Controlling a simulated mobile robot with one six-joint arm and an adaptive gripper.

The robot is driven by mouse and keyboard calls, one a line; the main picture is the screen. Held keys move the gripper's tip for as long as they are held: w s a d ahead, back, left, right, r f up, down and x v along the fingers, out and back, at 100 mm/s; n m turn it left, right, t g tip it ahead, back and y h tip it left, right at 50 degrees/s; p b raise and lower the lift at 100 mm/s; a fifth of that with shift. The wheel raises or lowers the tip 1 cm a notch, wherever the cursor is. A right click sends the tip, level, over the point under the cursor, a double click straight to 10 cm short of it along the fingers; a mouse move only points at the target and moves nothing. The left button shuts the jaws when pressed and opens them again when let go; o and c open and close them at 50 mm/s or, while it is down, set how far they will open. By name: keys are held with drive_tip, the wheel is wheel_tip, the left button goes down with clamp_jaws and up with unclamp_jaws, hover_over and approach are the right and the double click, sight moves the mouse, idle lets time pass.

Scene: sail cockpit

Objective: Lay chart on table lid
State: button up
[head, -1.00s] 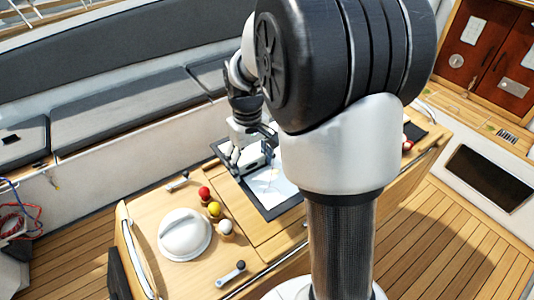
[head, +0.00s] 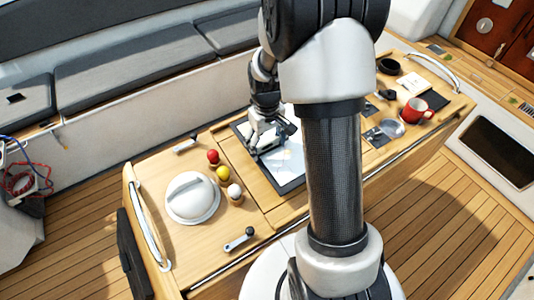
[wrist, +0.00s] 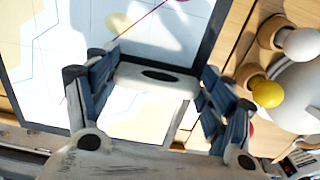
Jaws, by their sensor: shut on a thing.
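The chart (head: 290,172) is a pale sheet with a dark border and fine coloured lines. It lies flat, or nearly so, over the wooden table lid (head: 235,163); I cannot tell if it touches everywhere. My gripper (head: 264,148) is low over the chart's left part. In the wrist view, the chart (wrist: 45,65) fills the left and middle, and my gripper's blue-padded fingers (wrist: 157,88) are shut around a white bar with a dark oval slot, which seems to belong to the chart. My arm hides the chart's right side in the head view.
Left of the chart are a white winch-like dome (head: 192,198), red (head: 213,157), yellow (head: 223,173) and white (head: 234,190) balls, and a small lever (head: 240,238). A red mug (head: 416,110) and dark bowl (head: 389,66) stand at the right end. The deck in front is clear.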

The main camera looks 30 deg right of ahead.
sight(267, 150)
drive_tip(key=shift+f+b, duration=0.4)
drive_tip(key=shift+f, duration=1.8)
drive_tip(key=shift+f, duration=0.2)
drive_tip(key=o, duration=1.2)
drive_tip(key=shift+r, duration=0.1)
